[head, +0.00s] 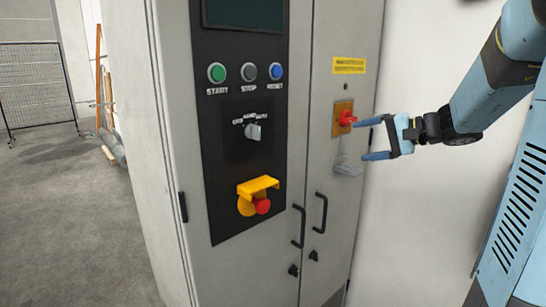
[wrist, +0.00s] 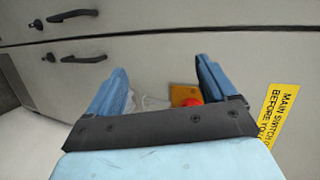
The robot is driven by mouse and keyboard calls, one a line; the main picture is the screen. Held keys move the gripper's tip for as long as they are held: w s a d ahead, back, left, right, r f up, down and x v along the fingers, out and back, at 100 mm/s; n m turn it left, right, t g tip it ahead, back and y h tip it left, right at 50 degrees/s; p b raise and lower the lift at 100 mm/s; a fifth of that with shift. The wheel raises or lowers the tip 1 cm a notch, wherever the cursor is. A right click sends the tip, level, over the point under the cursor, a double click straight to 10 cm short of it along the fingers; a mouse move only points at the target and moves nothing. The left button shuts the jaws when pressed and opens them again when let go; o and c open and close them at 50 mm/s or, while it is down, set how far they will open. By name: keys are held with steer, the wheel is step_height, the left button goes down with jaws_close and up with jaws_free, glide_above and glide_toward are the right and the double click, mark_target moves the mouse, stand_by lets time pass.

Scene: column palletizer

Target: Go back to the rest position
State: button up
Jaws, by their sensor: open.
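My gripper (head: 372,139) is open and empty in the head view, with its blue fingers pointing left at the cabinet's narrow right door. It is in front of and just right of the red main switch (head: 347,118) on its orange plate. No contact with the switch can be made out. In the wrist view my gripper (wrist: 160,80) shows both blue fingers spread apart. The red switch (wrist: 190,101) and part of its orange plate (wrist: 183,92) show between them, near the right finger. The gripper's dark bar hides part of the switch.
The grey control cabinet (head: 325,50) stands close in front of the gripper. A grey padlock-like piece (head: 348,168) hangs below the switch. Black door handles (head: 321,212) and a red emergency stop (head: 262,206) under a yellow guard stick out. Open floor (head: 70,220) lies at left.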

steer(key=s+a+f+n+g+h, duration=0.2)
steer(key=s+a, duration=0.1)
steer(key=s, duration=0.4)
steer(key=s+a+f+n+g+h, duration=0.1)
steer(key=s+a+g+h, duration=0.15)
steer(key=s, duration=0.45)
steer(key=s+d+f+n+t+h, duration=0.2)
steer(key=s+h, duration=0.5)
steer(key=s, duration=0.4)
steer(key=shift+d+n, duration=0.7)
steer(key=shift+s+f, duration=0.1)
